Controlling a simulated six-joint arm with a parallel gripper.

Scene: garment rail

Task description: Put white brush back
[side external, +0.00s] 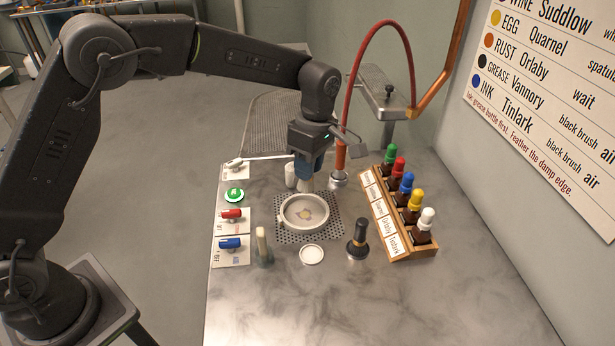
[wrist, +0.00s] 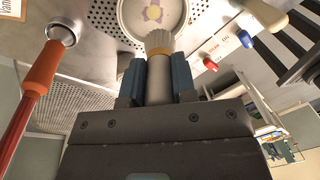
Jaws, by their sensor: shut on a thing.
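My gripper (side external: 308,175) is shut on the white brush (wrist: 160,42), which hangs bristles down with a yellow band above pale bristles. In the wrist view the two blue fingers of my gripper (wrist: 157,78) press on either side of its handle. In the side view the brush (side external: 306,185) shows only as pale bristles just behind the ring. The round white ring (side external: 281,222) lies on a perforated plate and frames cloth with a yellow and purplish stain. I cannot tell whether the bristles touch anything. A white cup (side external: 290,175) stands just left of the brush.
A black brush (side external: 358,240) stands upright at front right, and a cream-handled tool (side external: 262,242) at front left. A small white dish (side external: 312,255) lies between them. A wooden rack (side external: 398,243) of capped bottles is right; switches (side external: 231,214) are left. An orange-handled hose (side external: 340,155) stands behind.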

